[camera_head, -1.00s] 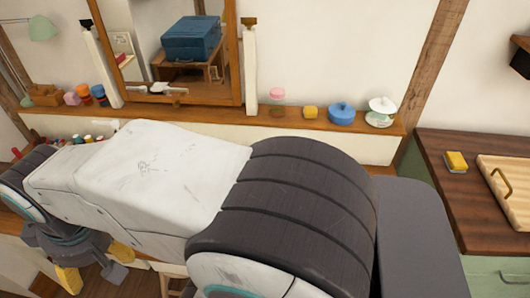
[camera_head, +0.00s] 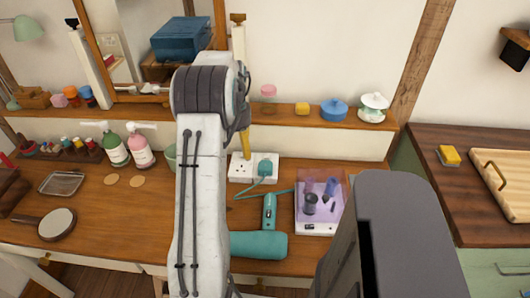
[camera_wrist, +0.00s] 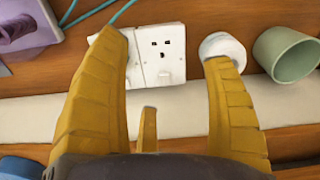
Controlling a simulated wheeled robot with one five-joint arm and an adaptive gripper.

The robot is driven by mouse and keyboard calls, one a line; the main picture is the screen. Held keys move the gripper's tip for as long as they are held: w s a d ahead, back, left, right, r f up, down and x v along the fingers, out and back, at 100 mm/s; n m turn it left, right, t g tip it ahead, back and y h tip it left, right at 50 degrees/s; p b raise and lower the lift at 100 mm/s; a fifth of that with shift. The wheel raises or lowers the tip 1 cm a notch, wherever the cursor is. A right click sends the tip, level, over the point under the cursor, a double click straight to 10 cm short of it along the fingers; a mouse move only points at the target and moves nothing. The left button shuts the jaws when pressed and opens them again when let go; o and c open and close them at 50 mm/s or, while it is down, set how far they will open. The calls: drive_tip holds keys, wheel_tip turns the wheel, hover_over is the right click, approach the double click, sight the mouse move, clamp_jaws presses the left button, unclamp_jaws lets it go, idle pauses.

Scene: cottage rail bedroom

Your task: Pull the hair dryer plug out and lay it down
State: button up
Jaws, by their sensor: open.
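The teal hair dryer (camera_head: 262,244) lies on the wooden dresser top in the head view. Its teal plug (camera_head: 265,168) sits in the right side of a white double socket (camera_head: 239,172), with a teal cord running from it. In the wrist view the socket (camera_wrist: 166,42) lies between my open yellow fingers, and an empty outlet shows there. The teal cord (camera_wrist: 122,13) passes behind the left fingertip; the plug is mostly or wholly hidden by that finger. My gripper (camera_wrist: 165,47) is empty; in the head view only one yellow finger (camera_head: 245,141) shows, near the socket's back.
A clear purple-lidded box (camera_head: 318,229) stands right of the dryer. A green cup (camera_wrist: 287,55) and a round white item (camera_wrist: 223,47) are near the right finger. Pump bottles (camera_head: 139,148) stand left of my arm. A ledge (camera_head: 290,118) runs behind.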

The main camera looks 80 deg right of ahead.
drive_tip(key=m, duration=0.2)
hover_over(265, 165)
wheel_tip(265, 165, down, 4)
drive_tip(key=shift+w+r, duration=0.1)
drive_tip(key=shift+s+f, duration=0.2)
drive_tip(key=shift+f, duration=3.55)
drive_tip(key=c, duration=1)
drive_tip(key=o, duration=1)
drive_tip(key=shift+r, duration=3.7)
